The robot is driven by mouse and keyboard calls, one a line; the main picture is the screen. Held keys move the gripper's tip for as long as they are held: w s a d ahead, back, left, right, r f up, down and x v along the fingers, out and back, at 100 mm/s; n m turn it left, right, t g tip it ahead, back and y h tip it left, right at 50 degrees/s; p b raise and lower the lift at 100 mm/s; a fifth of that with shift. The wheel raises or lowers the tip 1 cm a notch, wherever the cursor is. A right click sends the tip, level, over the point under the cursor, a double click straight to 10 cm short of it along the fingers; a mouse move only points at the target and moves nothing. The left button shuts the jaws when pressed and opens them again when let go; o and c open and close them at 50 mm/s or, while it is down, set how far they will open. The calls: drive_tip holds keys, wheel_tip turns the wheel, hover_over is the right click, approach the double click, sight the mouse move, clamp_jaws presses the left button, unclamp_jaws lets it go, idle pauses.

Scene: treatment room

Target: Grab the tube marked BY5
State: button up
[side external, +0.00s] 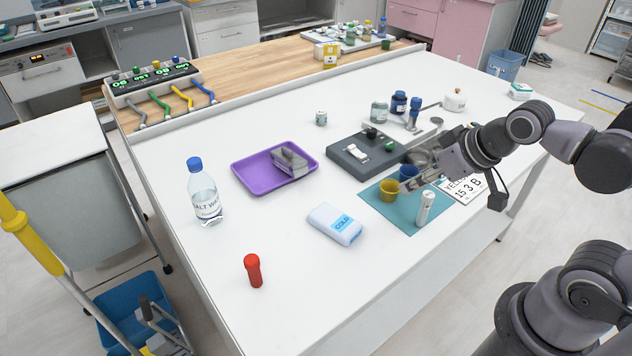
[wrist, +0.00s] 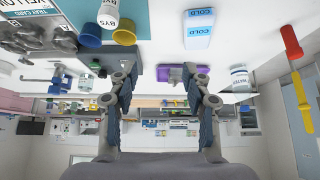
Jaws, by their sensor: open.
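A white tube (side external: 425,208) stands upright on the teal mat (side external: 400,221) near its front corner. In the wrist view a white tube (wrist: 109,18) at the top left carries the letters BY5. My gripper (side external: 414,180) hangs over the mat by the cups, just behind the white tube. In the wrist view my gripper (wrist: 160,82) is open, with nothing held between its fingers; the tube is outside them, up and to the left.
A yellow cup (side external: 389,190) and a blue cup (side external: 407,172) stand close to my fingers. A cold pack (side external: 336,224), purple tray (side external: 247,181), water bottle (side external: 204,192) and red tube (side external: 253,270) lie or stand further left. The table front is mostly clear.

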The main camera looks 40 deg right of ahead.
drive_tip(key=d+m+g, duration=0.1)
drive_tip(key=m, duration=0.1)
drive_tip(key=m+g+h, duration=0.1)
drive_tip(key=m+g, duration=0.4)
drive_tip(key=m, duration=0.3)
hover_over(425, 205)
wheel_tip(425, 205, down, 2)
drive_tip(key=shift+f, duration=0.25)
drive_tip(key=shift+m, duration=0.3)
drive_tip(key=shift+w+d+f, duration=0.1)
drive_tip(key=shift+d+f, duration=0.15)
drive_tip(key=shift+f, duration=1.5)
drive_tip(key=shift+w+d+f, duration=0.15)
drive_tip(key=shift+d+f, duration=0.15)
drive_tip(key=shift+f, duration=1.45)
drive_tip(key=shift+w+d+f, duration=0.1)
drive_tip(key=shift+d+f, duration=0.15)
drive_tip(key=shift+f, duration=1.5)
clamp_jaws()
